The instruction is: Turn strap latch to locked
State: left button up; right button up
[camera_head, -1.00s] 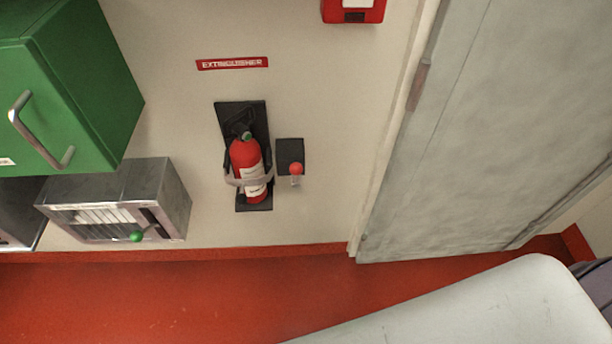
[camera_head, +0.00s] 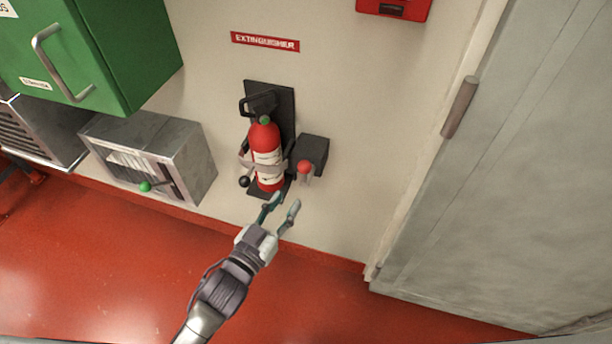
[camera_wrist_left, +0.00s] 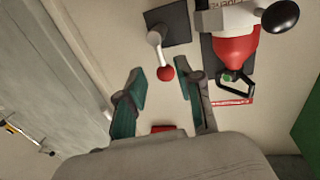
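A red fire extinguisher (camera_head: 265,150) stands upright in a dark wall bracket, with a grey strap (camera_head: 262,167) around it. Right of it is a dark box (camera_head: 314,150) with a short lever ending in a red knob (camera_head: 305,167), likely the strap latch. My left gripper (camera_head: 284,203) is open and empty, just below the knob and the extinguisher's foot. In the left wrist view, which is upside down, the red knob (camera_wrist_left: 166,73) appears between the open fingers (camera_wrist_left: 160,68); contact is not visible. The lever (camera_wrist_left: 159,48) leads from the box (camera_wrist_left: 168,22). My right gripper is not in view.
A black ball knob (camera_head: 244,181) sits left of the extinguisher's lower part. A metal cabinet with a green knob (camera_head: 145,186) and a green cabinet (camera_head: 128,55) are at left. A grey door (camera_head: 510,170) is at right. The red floor is open.

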aim_at(304, 180)
pick_arm(q)
jog(key=x, duration=0.9)
jog(key=shift+d, duration=0.1)
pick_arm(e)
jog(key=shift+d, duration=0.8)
pick_arm(q)
jog(key=shift+f, duration=0.1)
grip_shut()
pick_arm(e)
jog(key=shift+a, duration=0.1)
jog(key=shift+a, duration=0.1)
